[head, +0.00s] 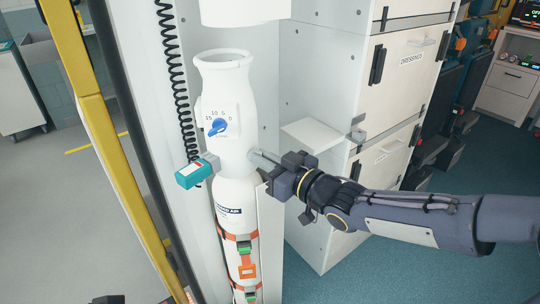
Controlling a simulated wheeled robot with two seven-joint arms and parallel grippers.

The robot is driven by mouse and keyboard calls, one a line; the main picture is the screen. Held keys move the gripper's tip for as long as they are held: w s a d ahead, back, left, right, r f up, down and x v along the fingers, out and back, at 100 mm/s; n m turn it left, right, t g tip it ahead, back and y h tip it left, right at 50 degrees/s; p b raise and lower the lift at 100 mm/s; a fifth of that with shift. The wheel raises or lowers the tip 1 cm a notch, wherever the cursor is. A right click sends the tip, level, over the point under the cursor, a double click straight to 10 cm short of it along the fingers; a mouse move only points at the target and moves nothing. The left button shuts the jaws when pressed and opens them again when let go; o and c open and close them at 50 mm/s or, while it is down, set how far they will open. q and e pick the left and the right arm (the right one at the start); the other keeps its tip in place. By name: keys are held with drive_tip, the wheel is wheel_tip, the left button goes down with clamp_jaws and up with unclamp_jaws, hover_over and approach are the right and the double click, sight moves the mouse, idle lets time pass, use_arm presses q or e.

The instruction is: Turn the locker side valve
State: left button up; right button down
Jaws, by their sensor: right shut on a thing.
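A white cylinder (228,171) stands upright against a white panel. A blue dial knob (217,127) with printed numbers sits on its front. A teal block (194,173) sticks out on its left side. My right gripper (264,165) reaches in from the right at the cylinder's right side, just below dial height. It is shut on a small part there, which I take to be the side valve; its fingers and wrist hide most of that part. Small dark pieces at the bottom left edge may be my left gripper (108,299); too little shows to tell its state.
Orange straps (239,236) with green buckles hold the cylinder lower down. A black coiled cord (174,70) hangs to its left, beside a yellow post (95,110). White lockers (401,60) and a small shelf (311,134) stand close on the right.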

drive_tip(key=n+b, duration=0.3)
drive_tip(key=n, duration=0.1)
drive_tip(key=shift+d, duration=0.1)
drive_tip(key=c, duration=1.6)
unclamp_jaws()
drive_tip(key=shift+w, duration=0.1)
drive_tip(key=shift+c, duration=0.2)
drive_tip(key=shift+o, duration=0.5)
drive_tip(key=shift+r, duration=0.1)
